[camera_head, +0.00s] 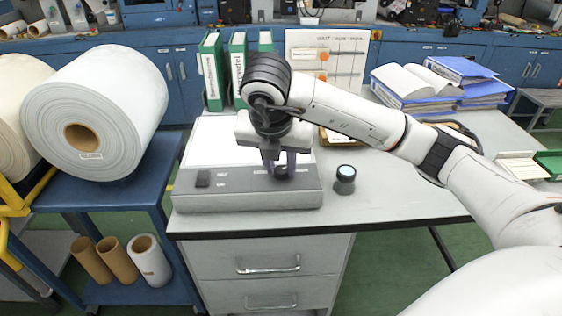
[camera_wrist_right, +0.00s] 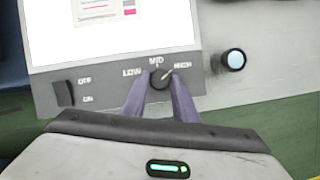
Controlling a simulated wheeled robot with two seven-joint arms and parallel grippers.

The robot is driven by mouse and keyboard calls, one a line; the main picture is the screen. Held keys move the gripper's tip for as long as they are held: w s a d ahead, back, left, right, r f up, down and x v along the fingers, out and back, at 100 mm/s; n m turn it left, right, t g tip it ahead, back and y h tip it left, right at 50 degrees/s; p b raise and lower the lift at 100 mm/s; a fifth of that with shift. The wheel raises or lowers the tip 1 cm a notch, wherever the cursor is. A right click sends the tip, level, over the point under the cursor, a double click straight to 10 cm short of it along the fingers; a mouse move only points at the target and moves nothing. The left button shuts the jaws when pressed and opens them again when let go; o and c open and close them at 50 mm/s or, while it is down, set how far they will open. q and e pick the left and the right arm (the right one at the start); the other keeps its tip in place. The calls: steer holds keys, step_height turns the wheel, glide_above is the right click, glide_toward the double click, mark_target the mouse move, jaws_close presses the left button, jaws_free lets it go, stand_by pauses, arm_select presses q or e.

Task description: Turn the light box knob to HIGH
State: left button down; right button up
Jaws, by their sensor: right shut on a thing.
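The grey light box (camera_head: 200,198) stands on the table, with its white lit panel (camera_wrist_right: 95,28) behind the control strip. Its small dark knob (camera_wrist_right: 159,79) sits among the labels LOW, MID and HIGH (camera_wrist_right: 182,66). The knob's white pointer line is tilted up and right, between MID and HIGH and toward HIGH. My right gripper (camera_wrist_right: 160,94) is shut on the knob, one purple finger on each side. In the head view the right gripper (camera_head: 283,166) reaches down over the box's front, and the knob (camera_head: 281,171) is partly hidden between the fingers. My left gripper is out of view.
A dark rocker switch (camera_head: 203,178) marked OFF and ON is on the box's left front. A small dark cylinder with a pale top (camera_head: 345,174) stands just right of the box. Green binders (camera_head: 212,70) and a white board (camera_head: 345,60) stand behind. Blue folders (camera_head: 455,85) lie right.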

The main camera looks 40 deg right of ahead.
stand_by(0.3)
steer(key=o, duration=1.1)
steer(key=shift+c, duration=0.2)
steer(key=shift+r, duration=0.1)
steer(key=shift+a+r, duration=0.1)
steer(key=shift+r, duration=0.3)
steer(key=p+v, duration=0.3)
steer(key=v, duration=0.6)
steer(key=shift+s, duration=0.25)
